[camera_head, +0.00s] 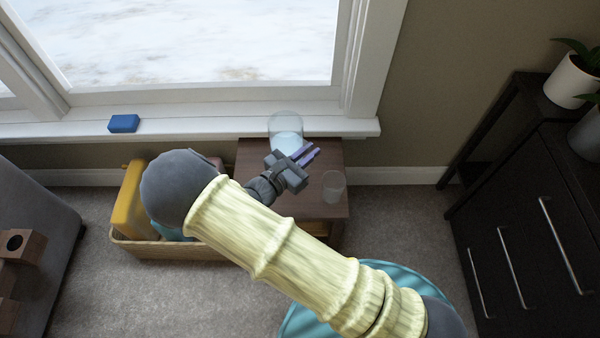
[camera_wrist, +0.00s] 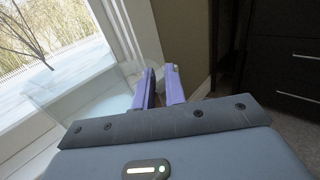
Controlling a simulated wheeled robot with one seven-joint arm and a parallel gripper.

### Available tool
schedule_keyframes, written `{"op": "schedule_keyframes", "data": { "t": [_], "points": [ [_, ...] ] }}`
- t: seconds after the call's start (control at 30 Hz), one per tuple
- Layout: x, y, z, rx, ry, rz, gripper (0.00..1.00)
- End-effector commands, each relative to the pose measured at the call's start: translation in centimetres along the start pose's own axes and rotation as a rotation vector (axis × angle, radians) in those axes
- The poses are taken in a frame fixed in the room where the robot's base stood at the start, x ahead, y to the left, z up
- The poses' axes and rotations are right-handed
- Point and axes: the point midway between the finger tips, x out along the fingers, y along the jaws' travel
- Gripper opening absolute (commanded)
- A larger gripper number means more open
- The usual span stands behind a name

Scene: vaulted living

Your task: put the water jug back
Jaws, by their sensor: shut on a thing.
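The water jug (camera_head: 286,132) is clear, with pale liquid in it. It appears upright in the head view, by the back edge of the small brown side table (camera_head: 325,153) and in front of the window sill. I cannot tell whether its base touches anything. My gripper (camera_head: 304,154) is at the jug's right front side, its purple fingers shut on the jug. In the wrist view the fingers (camera_wrist: 159,88) meet the right side of the clear jug (camera_wrist: 90,95). The exact part held is hard to make out.
A clear glass (camera_head: 333,187) stands on the table's right side, close to my gripper. A blue block (camera_head: 124,123) lies on the white sill (camera_head: 220,126). A basket (camera_head: 160,249) with a yellow item stands left of the table; a dark cabinet (camera_head: 530,240) stands right.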

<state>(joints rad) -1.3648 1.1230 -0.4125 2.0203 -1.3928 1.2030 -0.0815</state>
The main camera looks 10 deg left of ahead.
Motion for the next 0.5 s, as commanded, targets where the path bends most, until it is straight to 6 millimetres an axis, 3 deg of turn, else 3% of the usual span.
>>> {"op": "schedule_keyframes", "data": {
  "t": [0.2, 0.5],
  "points": [
    [0.1, -0.1, -3.7, 0.002, -0.005, -0.001, 0.0],
    [0.1, 0.0, -4.2, 0.004, -0.004, -0.001, 0.0]
  ]
}}
